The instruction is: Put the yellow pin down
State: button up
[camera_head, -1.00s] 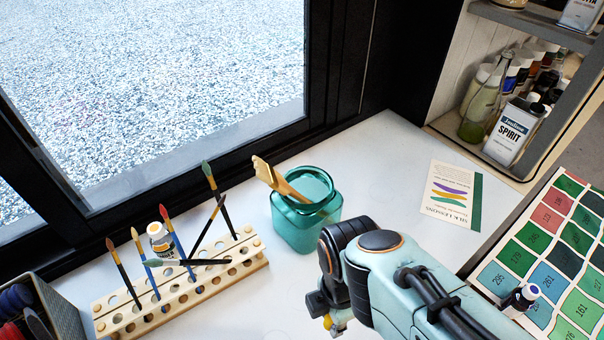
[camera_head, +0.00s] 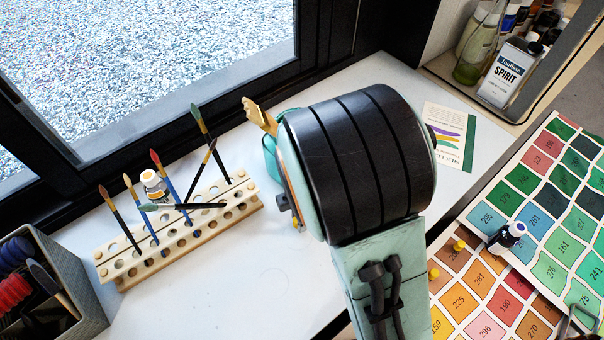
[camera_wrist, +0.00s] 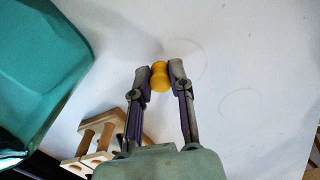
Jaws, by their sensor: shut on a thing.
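The yellow pin (camera_wrist: 159,77) is between the two fingertips of my gripper (camera_wrist: 160,80) in the wrist view. The fingers are shut on it, one on each side. White tabletop shows behind the pin; I cannot tell whether the pin touches it. In the head view my arm covers the gripper and the held pin. Other yellow pins (camera_head: 459,245) stand on the orange and brown colour chart (camera_head: 480,325) at the lower right.
A teal jar (camera_wrist: 40,70) is close to the left of my gripper in the wrist view. A wooden brush rack (camera_head: 190,235) with several brushes stands left of my arm. Clear white table (camera_head: 245,285) lies in front of the rack. A bottle (camera_head: 508,236) is on the green chart.

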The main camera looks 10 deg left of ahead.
jog(key=o, duration=0.7)
jog(key=shift+f, duration=0.1)
jog(key=shift+o, duration=0.2)
notch_tip(320, 180, up, 12)
jog(key=f, duration=0.1)
jog(key=s+d+r+m, duration=0.1)
jog(key=s+d+m, duration=0.5)
jog(key=m, duration=0.5)
jog(key=s+d+r+m, duration=0.2)
jog(key=s+d+m, duration=0.4)
jog(key=s+m, duration=0.3)
jog(key=m, duration=0.2)
jog(key=shift+s+d+r+m+y, duration=0.2)
jog(key=shift+s+r+m+y, duration=0.05)
jog(key=shift+m+y, duration=0.15)
